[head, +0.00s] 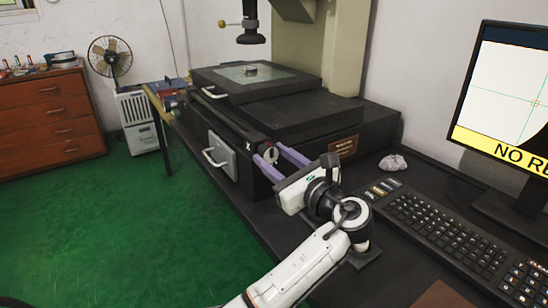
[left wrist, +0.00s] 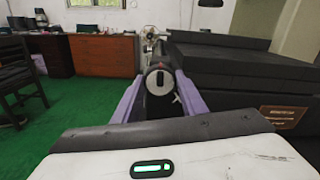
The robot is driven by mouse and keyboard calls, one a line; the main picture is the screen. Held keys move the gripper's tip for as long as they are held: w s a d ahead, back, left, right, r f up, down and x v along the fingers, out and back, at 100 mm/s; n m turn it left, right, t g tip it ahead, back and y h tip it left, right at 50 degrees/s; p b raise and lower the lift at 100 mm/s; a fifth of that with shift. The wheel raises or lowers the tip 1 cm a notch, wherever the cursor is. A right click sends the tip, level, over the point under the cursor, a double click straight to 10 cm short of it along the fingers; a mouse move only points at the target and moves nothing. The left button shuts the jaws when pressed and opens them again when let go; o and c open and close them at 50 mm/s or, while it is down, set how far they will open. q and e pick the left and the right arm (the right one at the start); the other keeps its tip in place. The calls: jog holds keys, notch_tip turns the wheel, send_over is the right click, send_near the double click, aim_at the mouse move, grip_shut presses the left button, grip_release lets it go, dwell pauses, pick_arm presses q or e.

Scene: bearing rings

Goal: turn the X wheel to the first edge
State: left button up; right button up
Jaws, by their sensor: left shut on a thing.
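The X wheel (head: 271,155) is a small grey-and-black knob on the front of the dark measuring machine (head: 345,137), beside a white "X" mark. In the left wrist view the wheel (left wrist: 159,81) shows face-on between the fingers. My left gripper (head: 268,153) has long purple fingers, one on each side of the wheel, and is shut on it. A small dark ring (head: 250,70) lies on the glass stage (head: 278,76). My right gripper is out of view.
A keyboard (head: 445,232) and a crumpled cloth (head: 393,162) lie on the dark bench right of my arm. A lens column (head: 250,25) hangs over the stage. A handle (head: 214,157) sticks out left of the wheel. Green floor (head: 130,230) is open at left.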

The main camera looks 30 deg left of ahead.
pick_arm(q)
jog(key=shift+n+p, duration=0.3)
jog(key=shift+p, duration=0.05)
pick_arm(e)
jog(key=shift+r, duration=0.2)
pick_arm(q)
jog(key=shift+n+p, duration=0.65)
jog(key=shift+n, duration=0.35)
jog(key=n, duration=0.3)
jog(key=shift+p, duration=0.35)
jog(key=shift+f+n, duration=0.1)
jog(key=shift+n, duration=1)
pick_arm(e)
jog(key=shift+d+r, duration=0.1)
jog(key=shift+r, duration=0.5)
pick_arm(q)
jog(key=o, duration=1.1)
jog(key=shift+c, duration=0.2)
jog(key=v, duration=1)
jog(key=shift+d, duration=0.15)
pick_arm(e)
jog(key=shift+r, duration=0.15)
